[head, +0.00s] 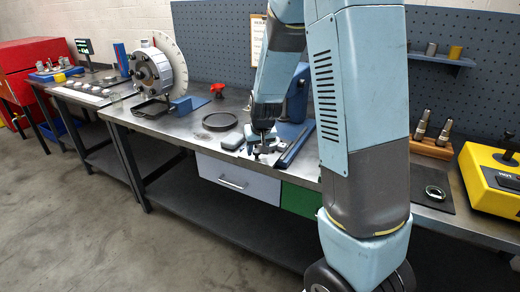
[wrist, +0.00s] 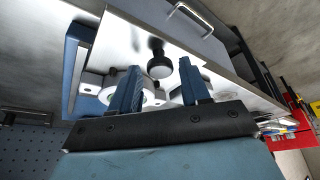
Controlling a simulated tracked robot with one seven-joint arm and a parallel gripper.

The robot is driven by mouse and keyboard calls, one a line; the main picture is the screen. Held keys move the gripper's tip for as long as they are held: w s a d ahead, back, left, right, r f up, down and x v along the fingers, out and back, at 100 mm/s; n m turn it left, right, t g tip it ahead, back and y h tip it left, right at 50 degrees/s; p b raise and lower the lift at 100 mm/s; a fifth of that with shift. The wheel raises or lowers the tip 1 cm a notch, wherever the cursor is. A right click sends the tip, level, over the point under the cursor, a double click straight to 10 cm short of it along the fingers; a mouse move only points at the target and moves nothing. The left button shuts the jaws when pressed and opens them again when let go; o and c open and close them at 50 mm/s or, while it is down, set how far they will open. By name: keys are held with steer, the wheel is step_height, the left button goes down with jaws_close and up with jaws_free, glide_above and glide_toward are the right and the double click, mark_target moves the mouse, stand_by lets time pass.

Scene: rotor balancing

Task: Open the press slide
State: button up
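The blue press (head: 297,98) stands on the bench, partly hidden behind my arm. Its blue base also shows at the left of the wrist view (wrist: 73,75). A pale metal slide piece with a round seat (wrist: 150,97) lies under my fingers in the wrist view. A black round knob (wrist: 160,67) shows just beyond the fingers, in the gap between them. My gripper (wrist: 161,72) is open, its two blue fingers apart with nothing clearly held. In the head view my gripper (head: 262,143) is low over the press's front. Whether it touches the knob, I cannot tell.
A dark round tray (head: 219,121) and a red item (head: 217,89) lie left of the press. A grey drawer (head: 238,180) hangs below the bench edge. The rotor stand (head: 155,73) is farther left. A yellow box (head: 492,180) stands at the right.

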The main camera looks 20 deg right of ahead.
steer(key=shift+o, duration=0.9)
steer(key=shift+s, duration=0.1)
steer(key=v, duration=1.3)
steer(key=shift+r, duration=0.25)
steer(key=s+d+r, duration=0.1)
steer(key=s+r, duration=0.4)
steer(key=s, duration=0.7)
steer(key=s+d+r+t, duration=0.1)
steer(key=s+r, duration=0.4)
steer(key=s, duration=0.7)
